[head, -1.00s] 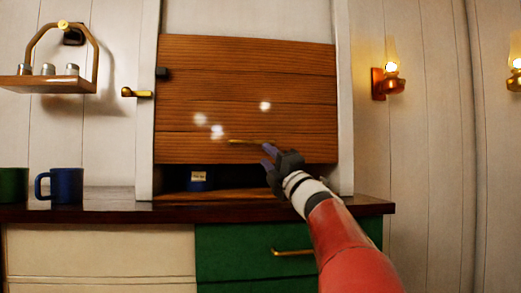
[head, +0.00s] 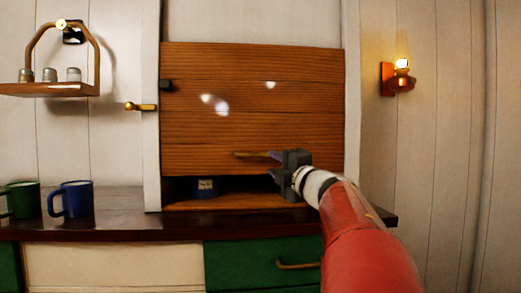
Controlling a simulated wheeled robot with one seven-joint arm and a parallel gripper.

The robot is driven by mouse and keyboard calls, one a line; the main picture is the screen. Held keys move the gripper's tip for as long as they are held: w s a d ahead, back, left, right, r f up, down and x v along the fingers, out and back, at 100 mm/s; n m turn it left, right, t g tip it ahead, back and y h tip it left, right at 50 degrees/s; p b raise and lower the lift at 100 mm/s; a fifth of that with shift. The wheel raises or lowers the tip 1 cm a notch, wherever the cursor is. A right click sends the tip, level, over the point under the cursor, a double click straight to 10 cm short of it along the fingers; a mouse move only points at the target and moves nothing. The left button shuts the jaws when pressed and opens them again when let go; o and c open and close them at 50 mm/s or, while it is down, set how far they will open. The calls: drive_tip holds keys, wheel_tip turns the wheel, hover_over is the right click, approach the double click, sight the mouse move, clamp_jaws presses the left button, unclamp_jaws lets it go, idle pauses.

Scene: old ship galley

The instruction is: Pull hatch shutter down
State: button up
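The hatch shutter (head: 250,128) is a brown slatted wooden panel. It is mostly down, with a dark gap between its lower edge and the wooden sill (head: 232,204). A thin brass handle (head: 250,154) runs across its lowest slat. My gripper (head: 273,165) is at the right end of this handle, its fingers apart one above the other. The upper finger overlaps the handle's end in the picture; I cannot tell if it touches. The lower finger is in front of the gap. Nothing shows held between them.
A blue labelled tin (head: 205,188) stands inside the gap. Blue (head: 76,199) and green (head: 24,200) mugs stand on the counter (head: 120,220) at left. A brass latch (head: 141,107) is on the left frame. A lit lamp (head: 398,78) hangs right; a shaker rack (head: 50,88) hangs left.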

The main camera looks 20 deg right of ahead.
sight(259, 156)
drive_tip(key=p+x, duration=0.2)
drive_tip(key=x, duration=0.4)
drive_tip(key=shift+w+r, duration=0.2)
drive_tip(key=shift+w+a, duration=0.15)
drive_tip(key=shift+w, duration=0.5)
clamp_jaws()
